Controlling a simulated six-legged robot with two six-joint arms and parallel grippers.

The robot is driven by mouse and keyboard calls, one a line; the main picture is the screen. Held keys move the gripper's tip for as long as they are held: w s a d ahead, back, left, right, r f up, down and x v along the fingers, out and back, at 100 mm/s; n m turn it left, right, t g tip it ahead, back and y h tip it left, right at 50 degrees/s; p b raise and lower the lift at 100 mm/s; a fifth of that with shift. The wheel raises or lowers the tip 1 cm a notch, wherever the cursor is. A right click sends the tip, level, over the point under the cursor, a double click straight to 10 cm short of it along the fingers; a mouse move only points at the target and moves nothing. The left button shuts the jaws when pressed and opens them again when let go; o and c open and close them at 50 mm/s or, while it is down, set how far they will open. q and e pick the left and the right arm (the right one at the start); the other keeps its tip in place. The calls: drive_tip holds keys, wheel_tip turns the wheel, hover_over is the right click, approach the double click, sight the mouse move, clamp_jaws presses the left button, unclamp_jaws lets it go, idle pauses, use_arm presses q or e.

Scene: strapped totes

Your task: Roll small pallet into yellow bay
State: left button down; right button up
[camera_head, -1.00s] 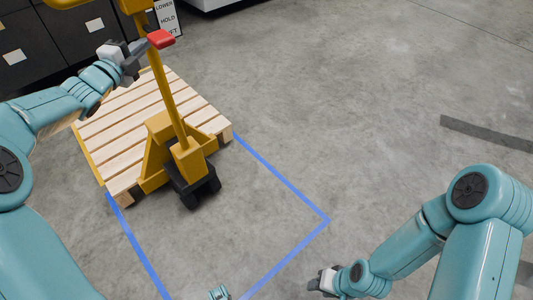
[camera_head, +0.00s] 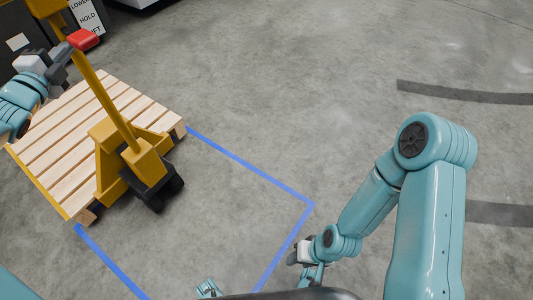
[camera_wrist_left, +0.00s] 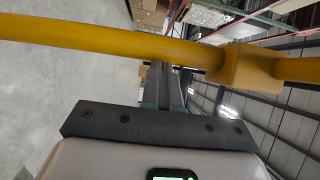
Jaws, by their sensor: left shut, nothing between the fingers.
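A wooden slatted pallet (camera_head: 52,150) rests on a yellow pallet jack (camera_head: 103,170) at the left of the head view. The jack has black wheels (camera_head: 160,192), a slanting yellow shaft and a red lever (camera_head: 83,40) near its top. My left gripper (camera_head: 60,62) is beside the upper shaft, close to the red lever. No yellow bay shows.
Blue tape (camera_head: 255,165) outlines a floor area in front of the jack. Dark cabinets (camera_head: 18,42) and a sign (camera_head: 86,16) stand behind at upper left. Dark floor stripes (camera_head: 465,94) lie at right. The grey floor in the middle and right is clear.

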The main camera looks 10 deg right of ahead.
drive_tip(key=shift+w+a, duration=0.15)
drive_tip(key=shift+a, duration=0.05)
use_arm(q)
drive_tip(key=shift+w+f, duration=0.1)
idle(0.4)
use_arm(e)
drive_tip(key=shift+f, duration=0.15)
